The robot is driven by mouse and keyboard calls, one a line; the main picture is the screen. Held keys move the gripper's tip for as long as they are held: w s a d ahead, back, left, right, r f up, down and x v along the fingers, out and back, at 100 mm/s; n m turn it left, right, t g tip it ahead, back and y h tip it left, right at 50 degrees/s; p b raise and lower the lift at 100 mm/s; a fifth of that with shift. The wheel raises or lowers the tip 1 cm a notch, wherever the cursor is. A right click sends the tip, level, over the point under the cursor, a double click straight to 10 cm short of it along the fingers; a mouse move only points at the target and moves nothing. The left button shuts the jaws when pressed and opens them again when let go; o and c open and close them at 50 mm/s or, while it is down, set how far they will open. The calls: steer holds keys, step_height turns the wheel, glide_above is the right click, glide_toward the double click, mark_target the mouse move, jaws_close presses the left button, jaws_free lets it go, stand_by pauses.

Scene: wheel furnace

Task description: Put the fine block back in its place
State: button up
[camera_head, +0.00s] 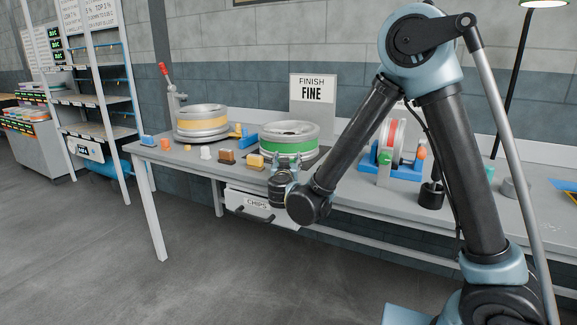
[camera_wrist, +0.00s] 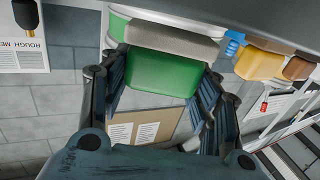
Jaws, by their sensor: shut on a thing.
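A green block (camera_wrist: 165,75) with a grey slab (camera_wrist: 165,40) along one side sits between the fingers of my gripper (camera_wrist: 160,92) in the wrist view. I take it to be the fine block; no label shows on it. My gripper (camera_head: 284,165) is shut on it, at the front edge of the bench (camera_head: 345,182), just in front of the green-banded wheel (camera_head: 289,146). A "FINISH FINE" sign (camera_head: 312,88) stands behind that wheel. The block is largely hidden in the head view. I cannot tell whether it touches the bench.
A yellow block (camera_head: 255,161), a brown block (camera_head: 227,157) and a small pale block (camera_head: 205,152) stand along the front edge, left of my gripper. A yellow-banded wheel (camera_head: 202,126) is farther left. A red wheel on a blue stand (camera_head: 400,172) is to the right. A "CHIPS" drawer (camera_head: 256,204) hangs below.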

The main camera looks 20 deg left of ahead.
steer(key=shift+f, duration=0.7)
steer(key=shift+f, duration=0.1)
steer(key=o, duration=1)
steer(key=shift+o, duration=0.2)
steer(key=shift+s, duration=0.2)
steer(key=v, duration=1.1)
steer(key=shift+s, duration=0.3)
steer(key=shift+d, duration=0.15)
